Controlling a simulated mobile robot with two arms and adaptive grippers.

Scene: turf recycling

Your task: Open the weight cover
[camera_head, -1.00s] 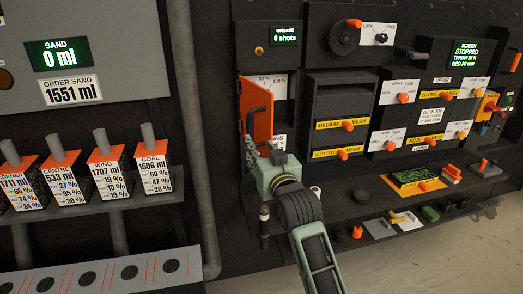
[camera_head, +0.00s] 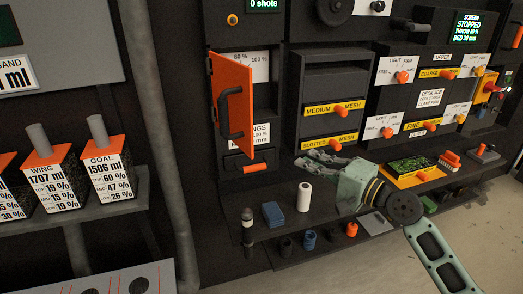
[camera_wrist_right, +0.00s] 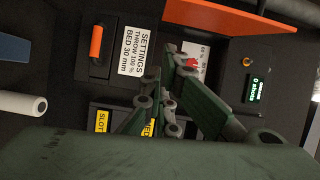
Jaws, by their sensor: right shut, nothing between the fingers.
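The weight cover is an orange hinged panel (camera_head: 228,76) with a dark bar handle (camera_head: 229,112). It stands swung out from its left side, and a white percent label (camera_head: 260,68) shows behind it. In the right wrist view the orange panel (camera_wrist_right: 235,18) runs along the top, with a white label and a small red part (camera_wrist_right: 190,64) below it. My right gripper (camera_head: 312,161) is shut and empty, to the right of and below the cover, apart from it. Its green fingers (camera_wrist_right: 165,100) show close in the wrist view. My left gripper is not in view.
An orange-handled drawer (camera_head: 256,168) sits below the cover. A shelf carries a white roll (camera_head: 304,196), a blue stack (camera_head: 273,214) and a dark bottle (camera_head: 247,217). Medium-mesh (camera_head: 334,111) and slotted-mesh drawers are to the right. Sand bins (camera_head: 103,187) stand at left.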

